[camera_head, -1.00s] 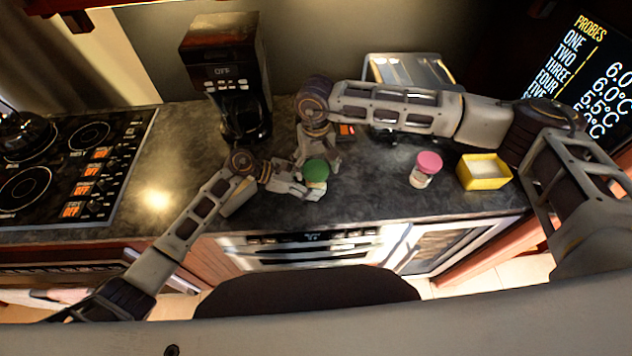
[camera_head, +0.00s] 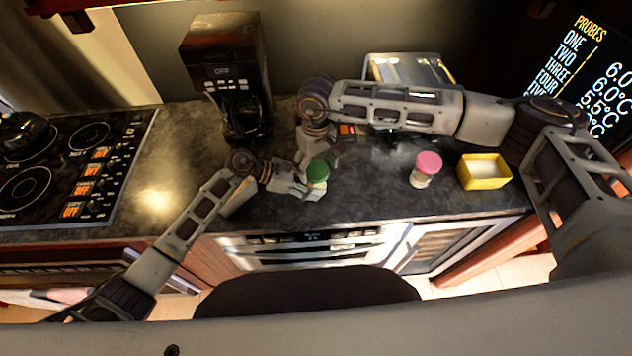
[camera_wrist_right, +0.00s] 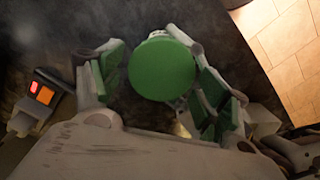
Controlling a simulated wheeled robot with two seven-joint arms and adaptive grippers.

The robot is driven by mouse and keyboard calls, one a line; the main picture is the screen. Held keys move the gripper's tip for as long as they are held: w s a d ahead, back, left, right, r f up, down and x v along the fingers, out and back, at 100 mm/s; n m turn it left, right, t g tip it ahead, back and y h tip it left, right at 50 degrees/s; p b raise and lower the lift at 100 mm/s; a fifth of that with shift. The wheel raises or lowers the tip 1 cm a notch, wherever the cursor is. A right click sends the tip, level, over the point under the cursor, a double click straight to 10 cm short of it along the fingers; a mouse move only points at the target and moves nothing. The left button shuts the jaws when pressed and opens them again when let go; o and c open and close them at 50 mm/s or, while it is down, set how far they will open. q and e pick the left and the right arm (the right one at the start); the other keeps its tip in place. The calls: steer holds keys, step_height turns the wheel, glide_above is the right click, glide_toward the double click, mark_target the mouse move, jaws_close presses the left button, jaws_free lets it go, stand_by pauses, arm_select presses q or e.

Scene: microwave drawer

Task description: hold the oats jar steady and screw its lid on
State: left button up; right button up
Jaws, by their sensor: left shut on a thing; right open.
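The oats jar (camera_head: 317,188) stands on the dark counter near its front edge, with a green lid (camera_head: 318,170) on top. My left gripper (camera_head: 308,190) is shut on the jar's body from the left, below the lid. My right gripper (camera_head: 319,158) points down over the lid and is open. In the right wrist view the round lid (camera_wrist_right: 162,68) lies between the green-padded fingers of my right gripper (camera_wrist_right: 158,82). A gap shows at the left finger; the right finger is close to the rim, and contact there cannot be told. The lid hides the jar's mouth and thread.
A pink-lidded jar (camera_head: 425,172) and a yellow box (camera_head: 484,171) stand to the right on the counter. A coffee maker (camera_head: 232,85) is behind left, and a toaster (camera_head: 408,70) is behind my right arm. A stovetop (camera_head: 62,165) is at far left.

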steer(key=shift+s+n, duration=0.1)
steer(key=shift+n, duration=2)
steer(key=c, duration=1)
steer(key=shift+m, duration=0.3)
steer(key=shift+m, duration=2)
